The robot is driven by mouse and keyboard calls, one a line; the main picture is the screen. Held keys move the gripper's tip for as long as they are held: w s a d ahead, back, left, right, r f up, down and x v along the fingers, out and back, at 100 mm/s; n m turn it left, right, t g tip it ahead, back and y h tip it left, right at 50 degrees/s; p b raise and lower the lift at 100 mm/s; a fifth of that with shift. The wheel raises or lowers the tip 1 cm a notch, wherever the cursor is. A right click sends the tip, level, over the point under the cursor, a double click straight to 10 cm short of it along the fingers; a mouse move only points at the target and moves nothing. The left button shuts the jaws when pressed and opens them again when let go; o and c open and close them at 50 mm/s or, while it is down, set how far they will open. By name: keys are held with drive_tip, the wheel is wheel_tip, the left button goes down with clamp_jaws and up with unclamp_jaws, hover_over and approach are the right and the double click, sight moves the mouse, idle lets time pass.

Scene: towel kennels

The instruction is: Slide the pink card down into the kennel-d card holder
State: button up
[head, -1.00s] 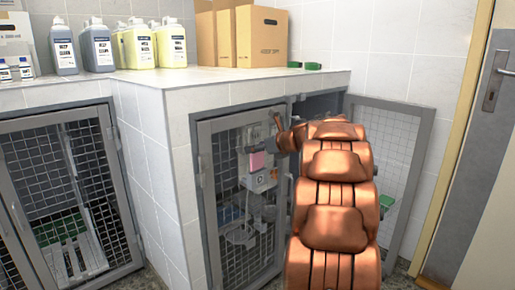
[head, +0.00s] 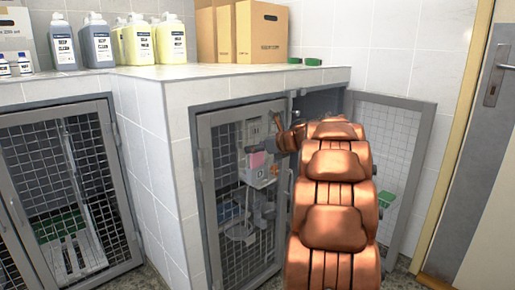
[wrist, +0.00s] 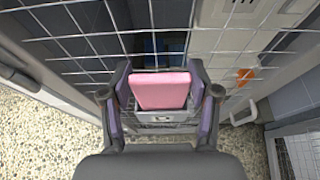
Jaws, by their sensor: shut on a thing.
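The pink card (wrist: 160,90) is between the two fingers of my gripper (wrist: 160,76) in the wrist view, shut on its sides. The card holder (wrist: 157,116), a small grey pocket, is at the card's lower edge on the mesh door. I cannot tell whether the card's lower edge is inside the pocket or just in front of it. In the head view the pink card (head: 257,160) shows as a small patch right above the light grey holder (head: 261,177), which bears a D-like mark. My gripper (head: 252,150) is small and partly hard to make out there.
The mesh kennel door (head: 226,200) stands behind the holder. An open mesh door (head: 400,150) is to the right of my arm. Bottles (head: 140,42) and cardboard files (head: 262,32) stand on the tiled counter (head: 215,76). An orange object (wrist: 245,76) shows right of the card.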

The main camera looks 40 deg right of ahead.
drive_tip(key=shift+f+b, duration=1.25)
drive_tip(key=shift+f, duration=0.2)
drive_tip(key=o, duration=1.1)
drive_tip(key=v, duration=1.2)
drive_tip(key=shift+r, duration=0.1)
